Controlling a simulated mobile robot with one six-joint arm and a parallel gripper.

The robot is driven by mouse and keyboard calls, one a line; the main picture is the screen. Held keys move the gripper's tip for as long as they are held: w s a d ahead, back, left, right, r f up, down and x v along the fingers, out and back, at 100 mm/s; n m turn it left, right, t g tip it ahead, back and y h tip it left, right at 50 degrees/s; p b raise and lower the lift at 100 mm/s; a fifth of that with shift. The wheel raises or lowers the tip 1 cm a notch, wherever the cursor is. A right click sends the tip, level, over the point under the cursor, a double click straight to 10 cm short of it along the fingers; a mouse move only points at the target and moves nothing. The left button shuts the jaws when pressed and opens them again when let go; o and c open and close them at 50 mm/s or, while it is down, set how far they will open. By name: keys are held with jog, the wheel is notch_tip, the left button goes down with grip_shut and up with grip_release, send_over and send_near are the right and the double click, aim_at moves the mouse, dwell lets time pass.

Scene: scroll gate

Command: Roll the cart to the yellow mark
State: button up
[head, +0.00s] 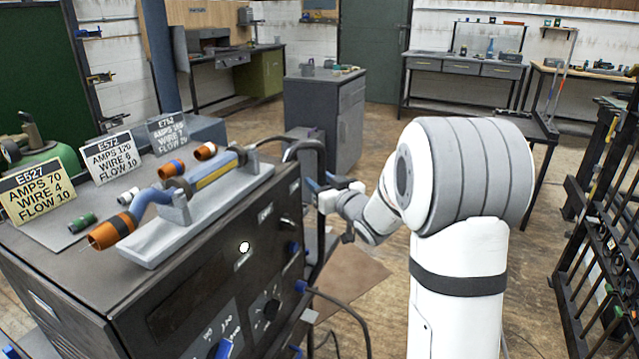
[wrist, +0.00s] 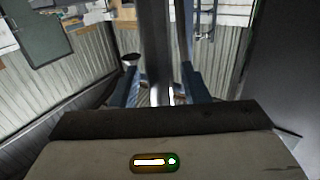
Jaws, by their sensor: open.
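The cart (head: 190,275) is a dark metal welding cart at the lower left, with knobs and a lit round lamp on its front face. A dark curved handle (head: 322,158) stands out from its right end. My gripper (head: 314,184) is at that handle, with its blue fingers open. In the wrist view, my gripper (wrist: 160,80) has a grey upright bar (wrist: 156,45) between its two spread fingers. The bar appears to be the handle, and I cannot tell whether a finger touches it. I see no yellow mark on the floor.
A welding torch (head: 185,200) on a grey stand and several setting cards (head: 110,155) sit on the cart top. A cable (head: 345,305) hangs from the cart. A grey cabinet (head: 325,118) stands behind. A dark rack (head: 605,225) lines the right. Wooden floor (head: 390,110) shows between them.

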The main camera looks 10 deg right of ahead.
jog(key=shift+c, duration=0.4)
grip_shut()
jog(key=shift+w+r, duration=0.1)
